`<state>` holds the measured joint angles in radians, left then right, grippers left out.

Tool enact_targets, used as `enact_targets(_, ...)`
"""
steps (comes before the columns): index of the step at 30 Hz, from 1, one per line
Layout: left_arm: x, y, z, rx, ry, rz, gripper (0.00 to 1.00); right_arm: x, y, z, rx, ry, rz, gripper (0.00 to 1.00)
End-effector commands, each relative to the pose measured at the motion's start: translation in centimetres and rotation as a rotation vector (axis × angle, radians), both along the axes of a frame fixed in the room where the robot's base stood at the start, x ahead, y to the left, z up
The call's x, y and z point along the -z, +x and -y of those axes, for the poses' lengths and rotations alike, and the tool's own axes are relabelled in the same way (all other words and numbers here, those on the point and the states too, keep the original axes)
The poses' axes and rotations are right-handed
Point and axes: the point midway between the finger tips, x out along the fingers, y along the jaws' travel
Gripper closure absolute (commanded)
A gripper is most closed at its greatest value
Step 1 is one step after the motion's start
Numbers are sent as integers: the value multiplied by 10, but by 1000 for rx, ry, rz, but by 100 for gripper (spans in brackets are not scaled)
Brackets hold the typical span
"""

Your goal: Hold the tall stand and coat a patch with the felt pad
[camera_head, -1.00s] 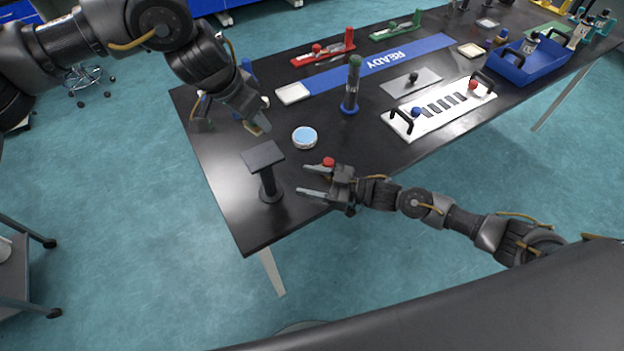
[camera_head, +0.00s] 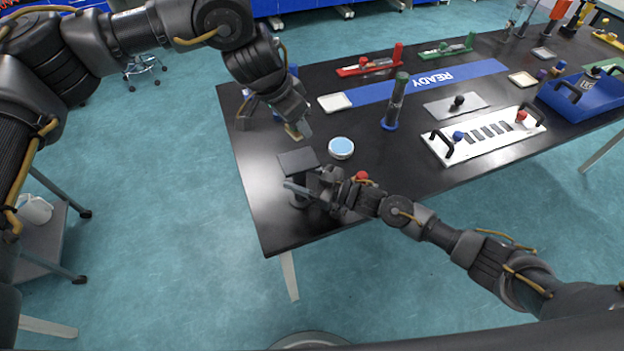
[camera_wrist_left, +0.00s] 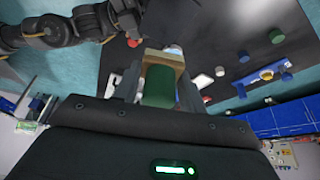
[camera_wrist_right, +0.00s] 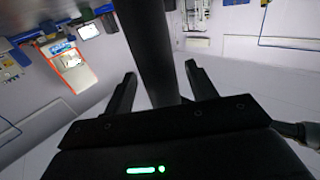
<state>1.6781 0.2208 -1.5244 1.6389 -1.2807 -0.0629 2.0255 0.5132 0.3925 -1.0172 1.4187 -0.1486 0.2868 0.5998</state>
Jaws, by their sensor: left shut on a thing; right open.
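The tall stand (camera_head: 298,161) has a dark square top on a post with a round base, and stands upright near the table's front-left corner. My right gripper (camera_head: 296,190) is open at its post, which shows between the fingers in the right wrist view (camera_wrist_right: 148,45); contact cannot be told. My left gripper (camera_head: 298,128) is shut on the felt pad (camera_head: 292,131), held behind the stand. In the left wrist view the pad shows a green handle (camera_wrist_left: 159,86) and a tan block (camera_wrist_left: 165,58). Several dark patches (camera_head: 490,132) lie on a white tray.
A round tin with a pale blue top (camera_head: 341,148) lies right of the stand. A red knob (camera_head: 361,175) is partly hidden by my right arm. A green-topped column (camera_head: 396,100), a blue READY strip (camera_head: 430,80) and a blue crate (camera_head: 585,98) stand farther off.

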Motion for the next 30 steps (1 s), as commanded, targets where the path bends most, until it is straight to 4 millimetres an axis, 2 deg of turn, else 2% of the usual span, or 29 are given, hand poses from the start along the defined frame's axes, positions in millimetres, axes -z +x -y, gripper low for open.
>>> enact_targets(9,0,0,0,0,0,0,77,0,1,-2,0,-1,0,44)
enact_targets(21,0,0,0,0,0,0,77,0,1,-2,0,-1,0,96)
enact_targets(30,0,0,0,1,0,0,77,0,1,-2,0,-1,0,96)
